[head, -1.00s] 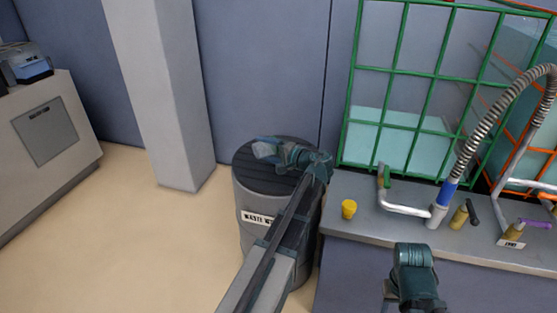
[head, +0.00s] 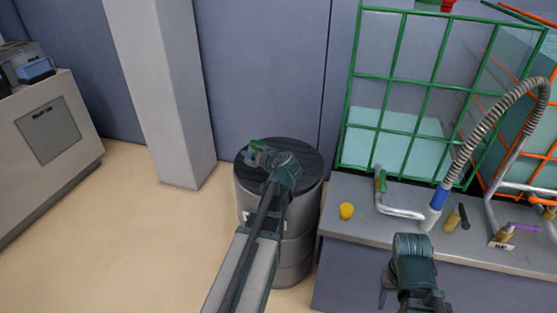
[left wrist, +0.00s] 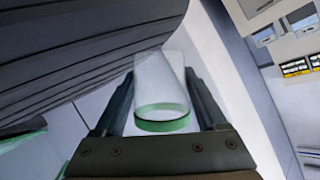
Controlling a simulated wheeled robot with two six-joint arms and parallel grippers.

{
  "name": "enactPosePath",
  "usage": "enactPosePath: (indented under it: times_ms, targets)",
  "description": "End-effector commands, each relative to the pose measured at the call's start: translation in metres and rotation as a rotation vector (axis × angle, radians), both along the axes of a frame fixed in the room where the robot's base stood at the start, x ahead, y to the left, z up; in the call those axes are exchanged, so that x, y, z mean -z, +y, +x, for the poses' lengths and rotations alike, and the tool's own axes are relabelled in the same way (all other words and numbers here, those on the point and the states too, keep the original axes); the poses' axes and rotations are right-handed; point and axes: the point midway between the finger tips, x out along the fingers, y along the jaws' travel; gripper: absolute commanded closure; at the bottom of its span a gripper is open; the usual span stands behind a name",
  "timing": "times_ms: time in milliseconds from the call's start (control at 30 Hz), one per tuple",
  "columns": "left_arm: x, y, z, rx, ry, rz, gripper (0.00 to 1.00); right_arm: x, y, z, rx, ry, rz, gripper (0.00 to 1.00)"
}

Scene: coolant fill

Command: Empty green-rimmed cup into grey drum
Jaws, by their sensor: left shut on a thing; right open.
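The grey drum (head: 303,236) stands on the floor left of the bench, with a dark ribbed top (head: 312,160). My left gripper (head: 262,151) is over the left part of that top. It is shut on the clear green-rimmed cup (left wrist: 160,85), whose body lies between the two fingers in the left wrist view. The green rim (left wrist: 162,124) faces the camera there, and the cup looks tilted. Only a bit of green shows at the gripper in the head view; I cannot tell whether liquid is inside. My right gripper (head: 408,288) is open, low in front of the bench.
A pale pillar (head: 166,90) stands left of the drum.

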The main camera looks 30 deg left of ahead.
Motion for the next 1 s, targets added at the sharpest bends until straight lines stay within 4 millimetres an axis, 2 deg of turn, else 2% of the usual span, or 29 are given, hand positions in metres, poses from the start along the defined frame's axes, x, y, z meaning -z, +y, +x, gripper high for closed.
enactPosePath:
  times_ms: [33, 100, 200, 400, 1000]
  targets:
    - [-0.007, 0.003, -0.010, -0.003, -0.053, -0.033, 0.85, -0.007, 0.000, 0.000, 0.000, 0.000, 0.001, 0.47]
    - [-0.012, 0.006, -0.014, -0.003, -0.129, -0.080, 0.85, -0.012, 0.000, 0.000, 0.000, 0.000, 0.001, 0.47]
    - [0.002, 0.011, -0.020, -0.003, -0.229, -0.141, 0.85, 0.003, 0.000, 0.000, 0.000, 0.000, 0.000, 0.47]
    - [0.006, 0.016, -0.027, -0.003, -0.364, -0.225, 0.85, 0.011, 0.000, 0.000, -0.001, -0.001, -0.002, 0.47]
    - [0.005, 0.018, -0.028, -0.001, -0.422, -0.261, 0.85, 0.011, 0.000, 0.000, -0.001, -0.001, -0.002, 0.47]
